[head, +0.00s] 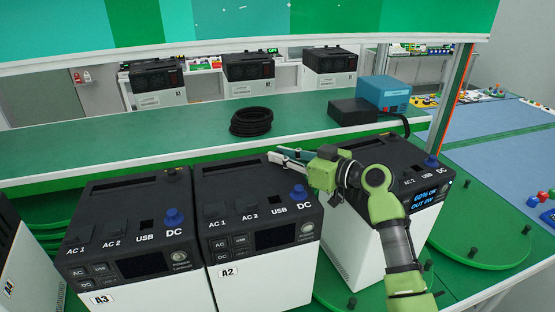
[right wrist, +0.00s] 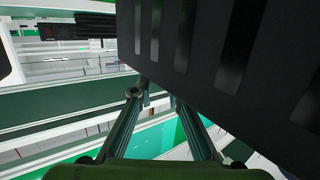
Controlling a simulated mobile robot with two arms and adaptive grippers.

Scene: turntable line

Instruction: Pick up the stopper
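No part is labelled as a stopper, so I cannot tell for sure which one it is. Blue round caps sit at the DC sockets: on unit A3 (head: 172,216), on unit A2 (head: 299,192) and on the right unit (head: 431,161). My right gripper (head: 275,152) is above the back of the units, between A2 and the right unit, pointing left. Its fingers are apart with nothing between them, and it is away from the blue caps. The right wrist view shows the two fingers (right wrist: 155,95) beside a large dark slotted housing, which hides part of the view. My left gripper is not in view.
A green turntable (head: 480,215) with short black pegs lies at the right. A coiled black cable (head: 251,121) and a blue-topped box (head: 384,92) are on the green bench behind. The units stand close together. More units stand on a far shelf.

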